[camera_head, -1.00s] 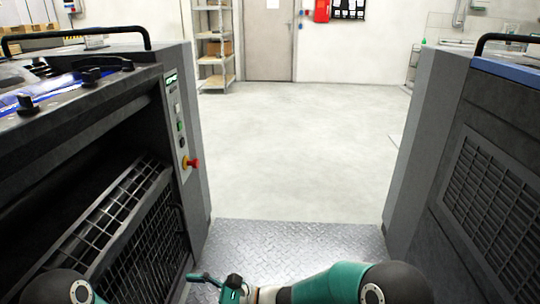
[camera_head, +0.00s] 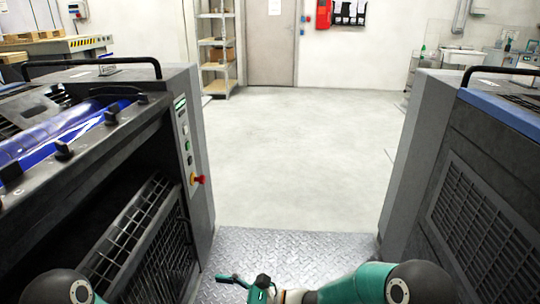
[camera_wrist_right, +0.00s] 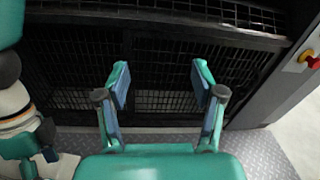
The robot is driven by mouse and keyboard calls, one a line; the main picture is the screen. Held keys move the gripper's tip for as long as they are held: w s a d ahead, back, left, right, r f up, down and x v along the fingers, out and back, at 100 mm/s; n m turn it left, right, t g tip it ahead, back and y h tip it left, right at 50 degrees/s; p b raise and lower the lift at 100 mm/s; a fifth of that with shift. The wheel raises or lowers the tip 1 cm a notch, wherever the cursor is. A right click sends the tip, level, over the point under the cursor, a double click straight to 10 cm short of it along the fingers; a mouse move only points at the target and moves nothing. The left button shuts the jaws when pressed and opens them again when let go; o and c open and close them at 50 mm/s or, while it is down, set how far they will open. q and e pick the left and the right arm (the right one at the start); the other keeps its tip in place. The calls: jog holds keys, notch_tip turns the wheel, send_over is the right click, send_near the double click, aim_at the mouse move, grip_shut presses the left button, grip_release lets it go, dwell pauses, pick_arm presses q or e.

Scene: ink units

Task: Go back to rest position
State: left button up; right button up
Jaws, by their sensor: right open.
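My right gripper (camera_head: 240,284) is at the bottom of the head view, low over the metal floor plate (camera_head: 290,250). In the right wrist view, its two fingers (camera_wrist_right: 161,84) are spread apart with nothing between them. Behind them is the dark mesh grille of a machine, and the fingers look clear of it. My right arm comes in from the lower right. A rounded joint of my left arm shows at the bottom left of the head view.
A dark machine (camera_head: 150,150) with a red knob (camera_head: 197,180) stands on the left, another machine (camera_head: 480,160) on the right. Between them, the pale floor (camera_head: 300,150) is clear back to a grey door (camera_head: 271,45) and shelves (camera_head: 217,50).

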jog(key=s+d+r+n+g+h+p, duration=0.2)
jog(key=s+d+n+g+h+p, duration=0.15)
jog(key=s+d+p, duration=0.6)
jog(key=s+d+r+n+g+h+p, duration=0.3)
jog(key=s+d+h+p, duration=0.3)
jog(key=s+p, duration=0.6)
jog(key=s+d+f+n+h+p, duration=0.1)
jog(key=s+d+n+h+p, duration=0.25)
jog(key=d, duration=0.35)
jog(key=w+n+t, duration=0.1)
jog(key=n, duration=0.1)
jog(key=w+d+f+n+t+b, duration=0.1)
jog(key=n+t, duration=0.1)
jog(key=w+f+n+t, duration=0.1)
jog(key=n, duration=0.1)
jog(key=shift+w+d+f, duration=0.2)
jog(key=shift+w+d, duration=0.05)
jog(key=shift+w, duration=0.1)
